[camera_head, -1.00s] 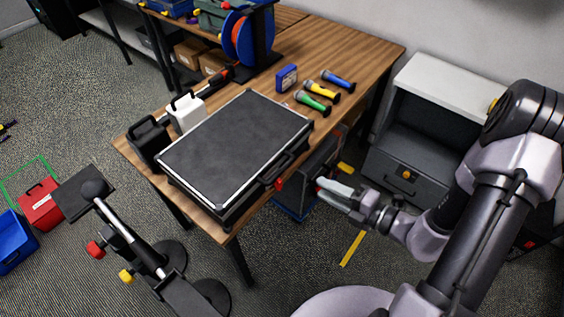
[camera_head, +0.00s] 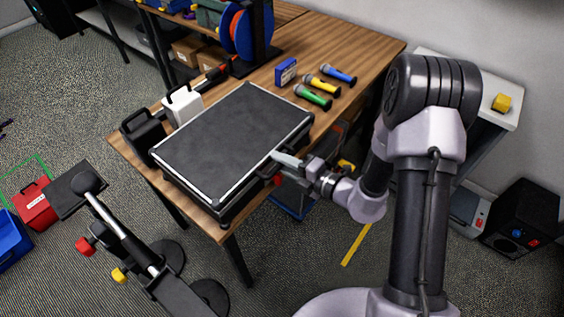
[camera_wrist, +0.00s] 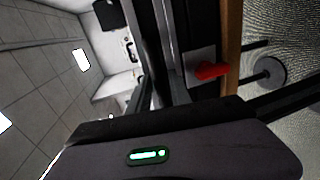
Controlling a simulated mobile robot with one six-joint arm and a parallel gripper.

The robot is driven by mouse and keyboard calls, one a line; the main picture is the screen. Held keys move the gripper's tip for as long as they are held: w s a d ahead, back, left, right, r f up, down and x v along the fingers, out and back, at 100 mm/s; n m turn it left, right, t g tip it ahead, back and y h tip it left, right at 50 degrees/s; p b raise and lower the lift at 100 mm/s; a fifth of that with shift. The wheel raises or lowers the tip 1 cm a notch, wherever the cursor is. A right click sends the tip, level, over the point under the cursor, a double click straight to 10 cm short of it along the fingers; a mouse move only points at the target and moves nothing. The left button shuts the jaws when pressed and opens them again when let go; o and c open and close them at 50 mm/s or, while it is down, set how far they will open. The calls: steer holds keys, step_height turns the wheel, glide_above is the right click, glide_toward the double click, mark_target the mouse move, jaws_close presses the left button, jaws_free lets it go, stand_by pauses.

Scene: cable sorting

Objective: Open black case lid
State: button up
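The black case (camera_head: 232,140) with silver edges lies flat on the wooden table, its lid closed. My gripper (camera_head: 280,157) is at the case's front long side, its pale fingers reaching the lid's front edge near the handle. Whether they touch the lid is unclear. The gripper hides part of the handle and front side. In the wrist view, a dark side (camera_wrist: 175,50), probably the case's, runs close past the fingers, with a red part (camera_wrist: 210,70) beside the table edge. The finger gap cannot be made out.
A black container (camera_head: 143,133) and a white container (camera_head: 183,104) stand behind the case's left end. Several microphones (camera_head: 322,84) and a blue box (camera_head: 286,72) lie beyond its right end. A black stand (camera_head: 125,245) is at the front left.

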jaws_close()
stand_by(1.2)
